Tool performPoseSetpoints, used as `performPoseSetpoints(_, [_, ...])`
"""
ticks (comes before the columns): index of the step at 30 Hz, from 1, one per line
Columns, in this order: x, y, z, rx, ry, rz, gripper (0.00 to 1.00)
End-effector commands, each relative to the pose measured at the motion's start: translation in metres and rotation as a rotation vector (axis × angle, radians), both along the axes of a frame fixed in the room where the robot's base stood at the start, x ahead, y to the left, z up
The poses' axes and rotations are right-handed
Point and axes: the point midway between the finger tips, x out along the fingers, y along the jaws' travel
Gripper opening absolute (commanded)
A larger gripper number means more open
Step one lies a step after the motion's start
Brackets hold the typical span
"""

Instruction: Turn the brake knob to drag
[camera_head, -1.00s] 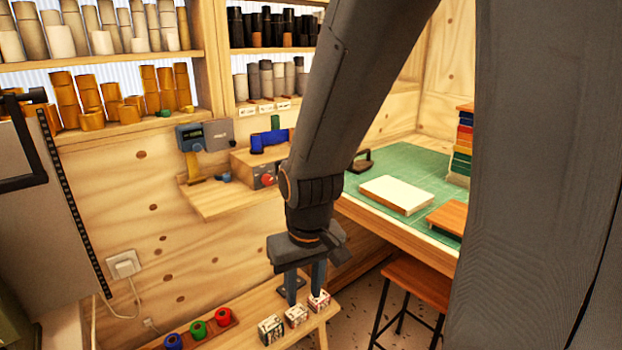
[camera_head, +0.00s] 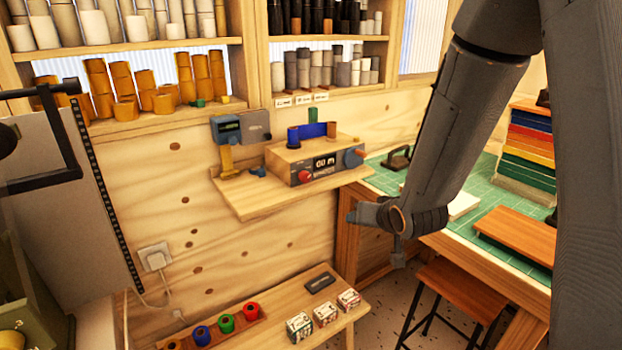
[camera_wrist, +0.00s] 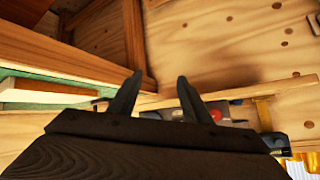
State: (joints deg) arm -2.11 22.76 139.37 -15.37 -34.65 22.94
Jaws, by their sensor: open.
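The winder box (camera_head: 290,163) stands on the wall shelf with a display reading about "00 m". I cannot tell from labels which is the brake knob. My gripper (camera_head: 352,213) is in front of and below the box, apart from it, pointing toward the wall. In the wrist view my gripper (camera_wrist: 157,88) is open and empty. The red knob shows there too (camera_wrist: 215,116), right of the fingers; the box is partly hidden behind the right finger.
The wall shelf (camera_head: 240,203) juts out below the box. The green-topped workbench (camera_head: 500,200) is to the right, with a stool (camera_head: 460,290) before it. A low bench (camera_head: 275,330) carries colored rolls and small boxes. Shelves of rolls line the wall above.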

Motion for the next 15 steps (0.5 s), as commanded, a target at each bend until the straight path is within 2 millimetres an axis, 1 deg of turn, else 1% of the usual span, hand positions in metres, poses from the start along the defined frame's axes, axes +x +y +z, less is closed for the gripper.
performPoseSetpoints(1, [0.012,0.012,0.002,0.051,-0.060,0.016,0.44])
performPoseSetpoints(3, [0.027,0.031,0.010,0.141,-0.153,0.041,0.44])
performPoseSetpoints(6, [0.040,0.056,0.024,0.275,-0.266,0.082,0.44])
performPoseSetpoints(10, [0.044,0.080,0.040,0.432,-0.373,0.132,0.44])
performPoseSetpoints(15, [0.041,0.095,0.054,0.559,-0.445,0.172,0.44])
